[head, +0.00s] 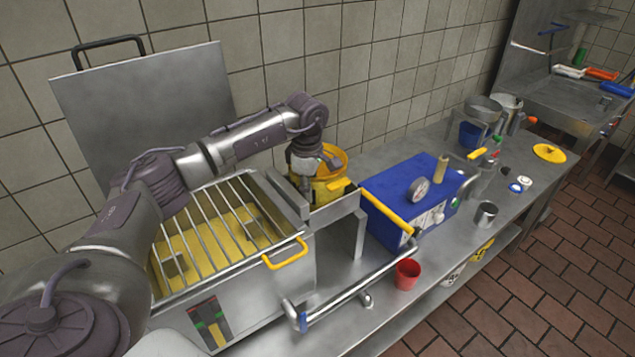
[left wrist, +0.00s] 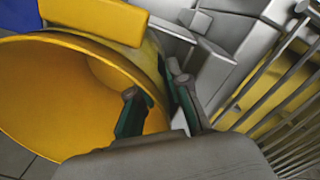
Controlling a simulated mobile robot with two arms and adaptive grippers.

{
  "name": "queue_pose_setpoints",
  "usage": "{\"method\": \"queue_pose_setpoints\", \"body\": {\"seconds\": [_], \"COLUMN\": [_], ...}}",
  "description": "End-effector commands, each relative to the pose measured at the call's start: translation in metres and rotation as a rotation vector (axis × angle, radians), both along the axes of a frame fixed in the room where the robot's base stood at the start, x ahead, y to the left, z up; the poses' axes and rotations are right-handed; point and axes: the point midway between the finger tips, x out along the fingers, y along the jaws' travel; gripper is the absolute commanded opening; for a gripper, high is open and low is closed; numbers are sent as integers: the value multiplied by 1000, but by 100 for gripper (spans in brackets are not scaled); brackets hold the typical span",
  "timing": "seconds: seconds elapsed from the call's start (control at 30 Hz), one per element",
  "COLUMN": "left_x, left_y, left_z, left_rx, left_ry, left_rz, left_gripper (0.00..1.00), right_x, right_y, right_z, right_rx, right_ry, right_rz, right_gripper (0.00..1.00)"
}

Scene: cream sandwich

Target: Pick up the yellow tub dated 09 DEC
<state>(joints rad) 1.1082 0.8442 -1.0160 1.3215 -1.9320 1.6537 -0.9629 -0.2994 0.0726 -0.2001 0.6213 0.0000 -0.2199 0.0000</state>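A yellow tub (head: 333,163) stands in a metal holder beside the fryer-like steel box. It also shows in the left wrist view (left wrist: 45,90), its wide round mouth facing the camera. No date can be read on it. My left gripper (head: 307,186) is down at the tub's near left side. In the left wrist view its dark green-padded fingers (left wrist: 157,95) stand apart at the rim, one over the tub's inside and the other outside the wall. A gap shows between the inner finger and the wall. My right gripper is not in view.
The steel box (head: 255,282) has a barred top and a yellow handle. A blue box (head: 408,190) with a yellow bar stands right of the tub. A red cup (head: 407,274) and a metal cup (head: 486,214) stand near the counter's front edge. Tiled wall lies behind.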

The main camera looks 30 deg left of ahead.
Motion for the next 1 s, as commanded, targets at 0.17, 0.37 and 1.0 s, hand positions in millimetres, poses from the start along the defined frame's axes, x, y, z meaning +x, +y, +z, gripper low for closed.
{"method": "queue_pose_setpoints", "body": {"seconds": [0.17, 0.37, 1.0], "left_x": [0, 0, 2], "left_y": [0, 0, 0], "left_z": [0, 0, 34], "left_rx": [0, 0, -1], "left_ry": [0, 0, -7], "left_rz": [0, 0, -1], "left_gripper": [0, 0, 0], "right_x": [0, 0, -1], "right_y": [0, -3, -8], "right_z": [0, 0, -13], "right_rx": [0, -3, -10], "right_ry": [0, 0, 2], "right_rz": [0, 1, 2], "right_gripper": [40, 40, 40]}}
